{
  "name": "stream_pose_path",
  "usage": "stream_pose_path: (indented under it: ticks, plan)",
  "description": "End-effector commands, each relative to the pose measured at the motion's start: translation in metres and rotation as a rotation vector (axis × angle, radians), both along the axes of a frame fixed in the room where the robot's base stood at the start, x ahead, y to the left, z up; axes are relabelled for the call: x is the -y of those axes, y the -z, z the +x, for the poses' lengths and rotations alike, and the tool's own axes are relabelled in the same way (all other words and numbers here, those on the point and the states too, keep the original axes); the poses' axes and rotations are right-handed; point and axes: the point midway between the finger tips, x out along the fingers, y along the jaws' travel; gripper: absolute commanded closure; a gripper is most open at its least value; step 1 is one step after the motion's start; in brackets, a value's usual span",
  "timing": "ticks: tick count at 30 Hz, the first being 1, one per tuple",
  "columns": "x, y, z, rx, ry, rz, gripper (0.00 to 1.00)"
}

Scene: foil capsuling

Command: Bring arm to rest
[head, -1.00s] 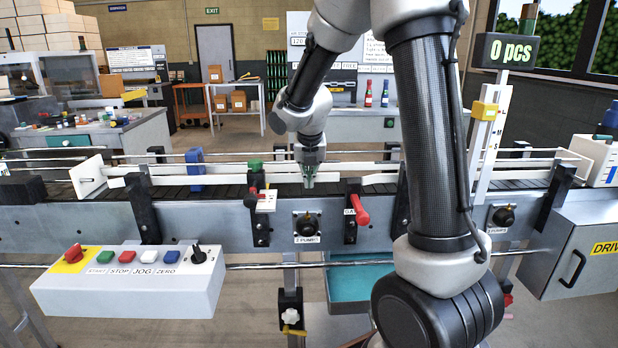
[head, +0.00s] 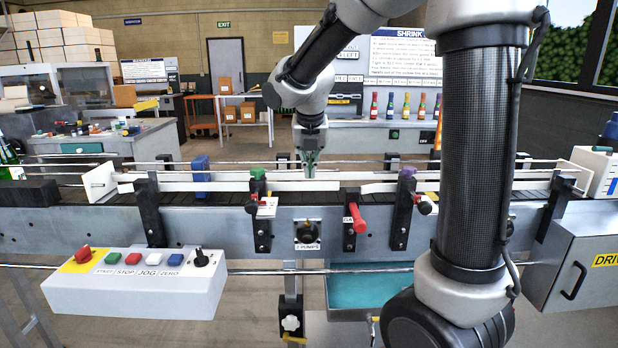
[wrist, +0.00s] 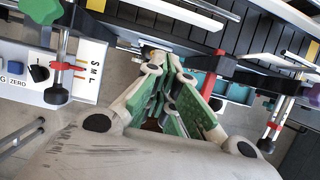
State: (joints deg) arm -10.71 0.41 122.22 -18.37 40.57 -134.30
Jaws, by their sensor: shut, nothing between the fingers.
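My arm rises from the lower right and bends over to the middle of the head view.
A control box (head: 130,292) with coloured buttons juts out at the front left. A red-handled clamp (head: 357,218) and several knobs line the conveyor front. A grey drive cabinet (head: 575,262) stands at the right. Coloured bottles (head: 407,105) stand on the back bench.

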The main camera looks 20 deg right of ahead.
Motion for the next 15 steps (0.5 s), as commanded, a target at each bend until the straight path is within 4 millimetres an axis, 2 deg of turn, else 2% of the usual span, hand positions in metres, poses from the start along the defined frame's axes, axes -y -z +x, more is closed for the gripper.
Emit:
stream_pose_path:
  ticks: [8, 11, 15]
  plan:
    - [-0.001, -0.006, -0.003, 0.004, 0.029, 0.011, 1.0]
    - [-0.001, -0.005, -0.004, 0.017, 0.159, 0.055, 1.0]
    - [0.0, 0.007, -0.02, 0.024, 0.556, 0.183, 1.0]
